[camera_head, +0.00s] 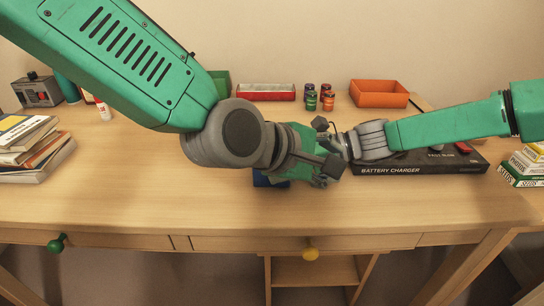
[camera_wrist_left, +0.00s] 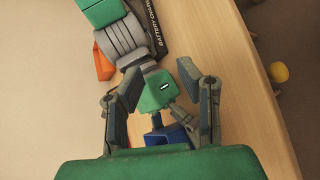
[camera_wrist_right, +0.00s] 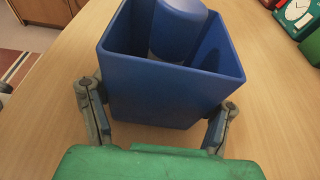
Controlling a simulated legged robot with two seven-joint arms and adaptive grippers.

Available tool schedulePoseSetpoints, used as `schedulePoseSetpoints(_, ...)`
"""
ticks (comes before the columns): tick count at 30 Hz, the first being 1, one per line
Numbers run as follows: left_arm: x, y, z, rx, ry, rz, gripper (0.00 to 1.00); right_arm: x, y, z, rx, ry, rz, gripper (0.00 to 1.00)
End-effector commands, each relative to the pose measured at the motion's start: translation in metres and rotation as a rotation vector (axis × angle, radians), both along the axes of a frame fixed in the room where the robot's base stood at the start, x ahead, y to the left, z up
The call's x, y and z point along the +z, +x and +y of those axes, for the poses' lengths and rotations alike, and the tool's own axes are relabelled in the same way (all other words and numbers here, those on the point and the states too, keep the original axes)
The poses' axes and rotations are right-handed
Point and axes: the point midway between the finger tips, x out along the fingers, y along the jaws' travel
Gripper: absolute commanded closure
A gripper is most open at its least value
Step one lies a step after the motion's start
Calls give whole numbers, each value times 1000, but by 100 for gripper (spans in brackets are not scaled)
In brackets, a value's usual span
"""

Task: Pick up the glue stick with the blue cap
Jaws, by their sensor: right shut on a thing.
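A blue open-topped square holder (camera_wrist_right: 160,90) fills the right wrist view. A blue cylinder (camera_wrist_right: 178,30), which looks like the glue stick's blue cap, stands inside it. My right gripper (camera_wrist_right: 155,100) is shut on the holder, with fingers against opposite sides. In the head view, the blue holder (camera_head: 268,179) shows only partly, below my left gripper (camera_head: 325,158), which hides much of the right one. In the left wrist view, my left gripper (camera_wrist_left: 160,80) is open, its fingers spread, with my right gripper and the blue holder (camera_wrist_left: 172,135) beyond.
A black battery charger box (camera_head: 420,163) lies by my right arm. Small jars (camera_head: 327,98), an orange bin (camera_head: 379,93) and a red tray (camera_head: 265,92) stand at the back. Books (camera_head: 32,140) are at left, seed boxes (camera_head: 524,166) at right. The front desktop is clear.

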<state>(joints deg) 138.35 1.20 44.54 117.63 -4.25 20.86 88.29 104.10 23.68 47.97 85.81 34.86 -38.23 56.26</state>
Motion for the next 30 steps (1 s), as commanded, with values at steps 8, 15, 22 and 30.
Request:
schedulePoseSetpoints(8, 70, 84, 5, 513, -308, 98, 69, 0, 0, 0, 0, -1, 0, 47)
schedulePoseSetpoints(15, 97, 127, 42, 980, -503, 244, 69, 0, 0, 0, 0, 0, -1, 47)
schedulePoseSetpoints(22, 96, 128, 77, 1416, -589, 454, 69, 0, 0, 0, -1, 0, -1, 47)
schedulePoseSetpoints(30, 86, 87, 90, 1808, -545, 749, 69, 0, 0, 0, -1, 0, -1, 47)
